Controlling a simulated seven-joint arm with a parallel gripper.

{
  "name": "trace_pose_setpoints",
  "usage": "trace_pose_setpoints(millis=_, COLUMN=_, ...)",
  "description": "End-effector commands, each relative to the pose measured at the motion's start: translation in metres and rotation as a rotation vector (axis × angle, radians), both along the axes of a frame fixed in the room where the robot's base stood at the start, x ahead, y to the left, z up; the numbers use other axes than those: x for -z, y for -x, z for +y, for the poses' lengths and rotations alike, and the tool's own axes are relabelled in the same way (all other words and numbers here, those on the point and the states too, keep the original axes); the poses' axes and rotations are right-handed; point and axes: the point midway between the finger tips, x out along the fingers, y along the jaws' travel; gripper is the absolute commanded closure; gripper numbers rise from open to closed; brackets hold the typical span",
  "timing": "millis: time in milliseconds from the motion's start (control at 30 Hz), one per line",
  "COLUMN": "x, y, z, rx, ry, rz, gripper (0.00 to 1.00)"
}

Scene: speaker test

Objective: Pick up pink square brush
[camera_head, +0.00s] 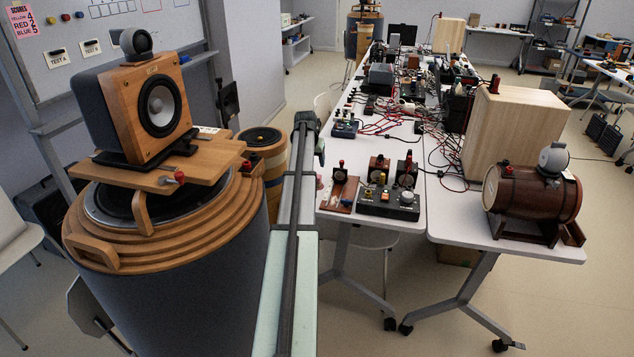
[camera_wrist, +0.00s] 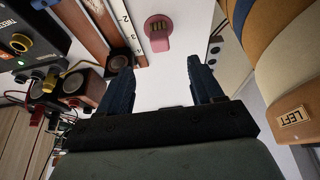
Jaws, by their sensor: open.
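The pink square brush (camera_wrist: 159,41) lies on the white table (camera_wrist: 165,85) in the upper middle of the wrist view. Its pad has a brownish patch with small dark marks, and a pink tab points toward me. My gripper (camera_wrist: 160,66) is open, its two dark blue fingers apart and empty. The brush shows beyond the fingertips, roughly in line with the gap between them. In the head view a small pink bit (camera_head: 320,182) shows at the table's left edge beside my arm, which hides part of it; the fingers cannot be made out there.
A wooden board with a numbered scale (camera_wrist: 123,25) lies close left of the brush. A large barrel-like wooden speaker (camera_head: 165,235) stands left of the table.

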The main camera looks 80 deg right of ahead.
Motion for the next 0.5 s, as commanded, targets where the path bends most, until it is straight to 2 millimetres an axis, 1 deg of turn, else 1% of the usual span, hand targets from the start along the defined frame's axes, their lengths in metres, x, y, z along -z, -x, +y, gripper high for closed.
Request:
trace_pose_setpoints(millis=167, x=0.014, y=0.000, z=-0.007, rx=-0.001, ry=0.000, rz=0.000, gripper=0.34)
trace_pose_setpoints(millis=500, x=0.065, y=-0.001, z=-0.029, rx=0.001, ry=0.000, rz=-0.001, gripper=0.34)
